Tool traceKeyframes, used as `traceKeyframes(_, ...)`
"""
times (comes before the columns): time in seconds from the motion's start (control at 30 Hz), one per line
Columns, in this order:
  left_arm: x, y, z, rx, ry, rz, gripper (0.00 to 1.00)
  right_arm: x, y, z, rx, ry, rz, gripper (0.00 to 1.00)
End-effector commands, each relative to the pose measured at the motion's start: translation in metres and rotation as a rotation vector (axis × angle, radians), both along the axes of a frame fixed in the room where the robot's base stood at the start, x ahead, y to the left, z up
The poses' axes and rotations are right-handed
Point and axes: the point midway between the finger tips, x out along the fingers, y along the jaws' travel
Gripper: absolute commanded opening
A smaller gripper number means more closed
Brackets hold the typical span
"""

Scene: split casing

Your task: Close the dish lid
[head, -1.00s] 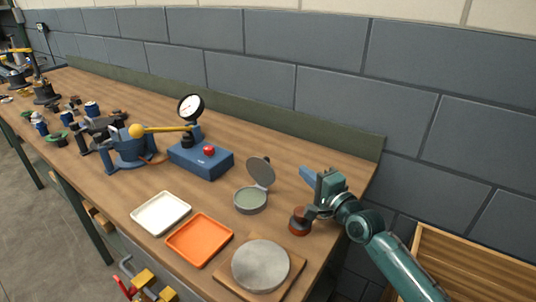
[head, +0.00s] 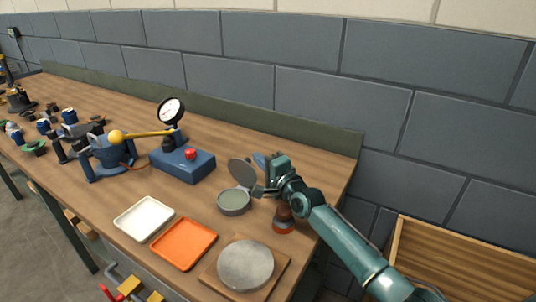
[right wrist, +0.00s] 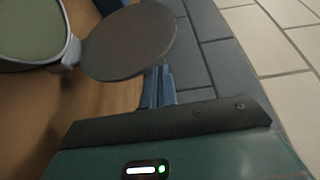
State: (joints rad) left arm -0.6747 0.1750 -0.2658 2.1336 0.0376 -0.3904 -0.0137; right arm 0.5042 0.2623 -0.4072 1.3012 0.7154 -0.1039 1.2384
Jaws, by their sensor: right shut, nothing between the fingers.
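The dish (head: 234,204) is a shallow round grey dish with a green inside, standing on the bench. Its round grey lid (head: 242,171) is hinged at the back and stands up, open. In the right wrist view the lid (right wrist: 128,45) fills the middle, with the dish (right wrist: 30,28) at upper left. My right gripper (head: 258,158) is shut and empty, just right of the lid at its upper edge. In the wrist view the blue fingertips (right wrist: 158,75) reach the lid's lower right edge; I cannot tell if they touch. My left gripper is not in view.
A dark red-brown knob (head: 283,218) stands below my right arm. A grey disc (head: 245,264) on a wooden board, an orange tray (head: 184,244) and a white tray (head: 143,218) lie in front. A blue gauge box (head: 182,164) stands left. The wall is behind.

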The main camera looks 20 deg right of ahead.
Motion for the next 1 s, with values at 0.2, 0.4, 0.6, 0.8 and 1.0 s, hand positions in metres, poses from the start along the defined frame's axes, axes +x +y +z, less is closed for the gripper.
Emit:
traceKeyframes(0.2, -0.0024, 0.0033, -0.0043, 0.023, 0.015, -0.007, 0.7, -0.0066, 0.0076, -0.0002, 0.0, 0.0, -0.001, 0.0)
traceKeyframes(0.4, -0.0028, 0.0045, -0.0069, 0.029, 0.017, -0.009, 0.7, -0.0067, 0.0075, -0.0009, -0.001, 0.0, -0.001, 0.0)
traceKeyframes(0.6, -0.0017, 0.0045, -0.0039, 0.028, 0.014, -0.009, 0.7, -0.0074, 0.008, -0.0001, 0.0, 0.0, -0.001, 0.0)
traceKeyframes(0.8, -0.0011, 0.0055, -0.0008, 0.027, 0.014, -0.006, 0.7, -0.0095, 0.0099, 0.0007, -0.001, 0.001, -0.001, 0.0)
traceKeyframes(1.0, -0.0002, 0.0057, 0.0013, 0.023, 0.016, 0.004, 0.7, -0.011, 0.0117, 0.0018, 0.0, 0.001, -0.001, 0.0)
